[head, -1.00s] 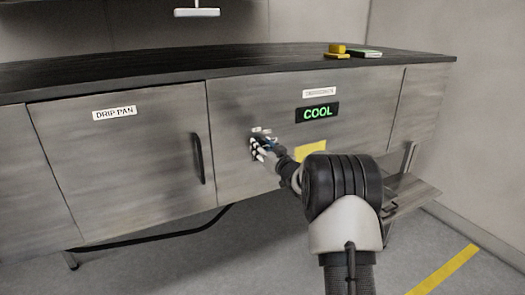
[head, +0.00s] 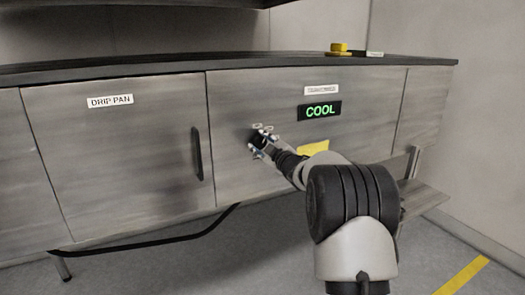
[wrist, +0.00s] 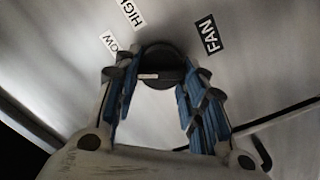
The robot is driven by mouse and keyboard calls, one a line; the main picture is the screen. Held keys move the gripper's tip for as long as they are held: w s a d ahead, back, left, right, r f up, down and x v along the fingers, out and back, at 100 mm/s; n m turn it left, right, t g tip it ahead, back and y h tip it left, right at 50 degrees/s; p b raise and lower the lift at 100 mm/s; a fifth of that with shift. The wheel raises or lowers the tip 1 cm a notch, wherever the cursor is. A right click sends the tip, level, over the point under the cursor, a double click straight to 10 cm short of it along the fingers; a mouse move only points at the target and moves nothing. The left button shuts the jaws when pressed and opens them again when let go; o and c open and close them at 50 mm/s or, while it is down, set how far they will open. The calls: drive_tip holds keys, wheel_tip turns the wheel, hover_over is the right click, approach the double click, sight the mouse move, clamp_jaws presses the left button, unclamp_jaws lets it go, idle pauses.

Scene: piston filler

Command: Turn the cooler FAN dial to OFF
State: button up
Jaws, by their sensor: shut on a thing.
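The FAN dial (wrist: 158,60) is a dark round knob on the cabinet front, with a pale mark on it, seen at the top middle of the wrist view. My gripper (wrist: 162,78) is shut on the dial, with one blue-padded finger on each side. In the head view my gripper (head: 263,141) is at the panel left of the COOL display and hides most of the dial. Labels LOW (wrist: 109,41), HIGH (wrist: 130,13) and FAN (wrist: 210,35) surround the dial. No OFF label is visible, so I cannot tell which setting the dial is at.
A green-lit COOL display (head: 320,110) and a yellow label (head: 313,149) are on the same panel. The DRIP PAN door (head: 110,135) with its black handle (head: 197,154) is to the left. A yellow object (head: 339,48) sits on the dark countertop.

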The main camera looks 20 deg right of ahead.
drive_tip(key=n, duration=0.5)
drive_tip(key=shift+a+f, duration=0.1)
drive_tip(key=shift+n, duration=0.3)
idle(0.4)
drive_tip(key=o, duration=1.1)
drive_tip(key=s, duration=1.2)
drive_tip(key=shift+d, duration=0.2)
